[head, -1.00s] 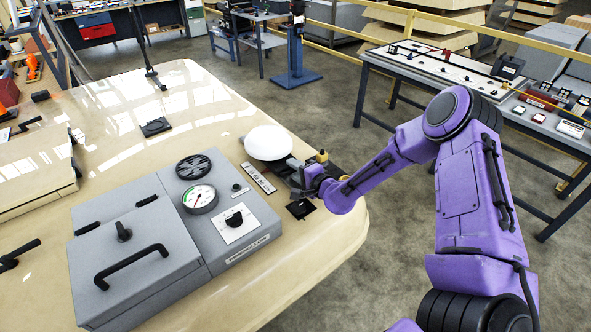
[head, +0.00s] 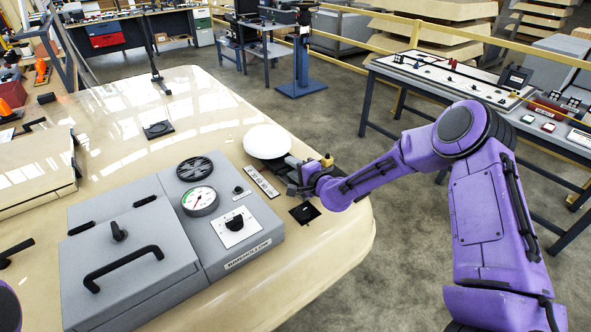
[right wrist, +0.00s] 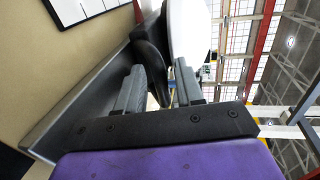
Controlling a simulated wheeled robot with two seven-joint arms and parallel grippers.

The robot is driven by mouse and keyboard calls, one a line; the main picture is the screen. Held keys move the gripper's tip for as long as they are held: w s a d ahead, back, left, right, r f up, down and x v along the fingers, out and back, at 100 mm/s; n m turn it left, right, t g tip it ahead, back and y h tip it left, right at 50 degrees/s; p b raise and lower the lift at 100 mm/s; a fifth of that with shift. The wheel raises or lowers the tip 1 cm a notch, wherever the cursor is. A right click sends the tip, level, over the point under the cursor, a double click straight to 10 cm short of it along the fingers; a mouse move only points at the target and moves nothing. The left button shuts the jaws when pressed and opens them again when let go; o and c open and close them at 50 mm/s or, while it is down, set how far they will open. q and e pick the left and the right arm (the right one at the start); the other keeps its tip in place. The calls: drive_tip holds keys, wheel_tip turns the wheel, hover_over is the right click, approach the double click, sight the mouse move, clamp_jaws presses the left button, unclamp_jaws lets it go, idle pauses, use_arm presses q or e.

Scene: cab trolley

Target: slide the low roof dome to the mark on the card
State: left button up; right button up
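The low roof dome (head: 267,142) is a smooth white cap on the cream roof, at the far end of the card. The card (head: 262,182) is a narrow pale strip with dark marks, between the dome and the grey unit; its print is too small to read. My right gripper (head: 293,178) is low over the roof, close to the dome's near right side. In the right wrist view the fingers (right wrist: 158,75) stand apart, with a dark curved part at their tips and the white dome (right wrist: 188,30) just beyond. Contact is unclear. My left gripper is out of view.
A grey unit (head: 255,222) with gauge, knob and handled lid stands left of the card. A black square (head: 305,212) lies on the roof below my right gripper. A small yellow-topped object (head: 327,160) is behind it. The roof's right edge is near.

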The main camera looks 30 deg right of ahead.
drive_tip(key=shift+s, duration=0.1)
drive_tip(key=b+v, duration=0.1)
drive_tip(key=v, duration=0.8)
drive_tip(key=shift+s+d+r+b, duration=0.1)
drive_tip(key=shift+s+r+b, duration=0.05)
drive_tip(key=shift+s+b, duration=0.15)
drive_tip(key=shift+s, duration=0.3)
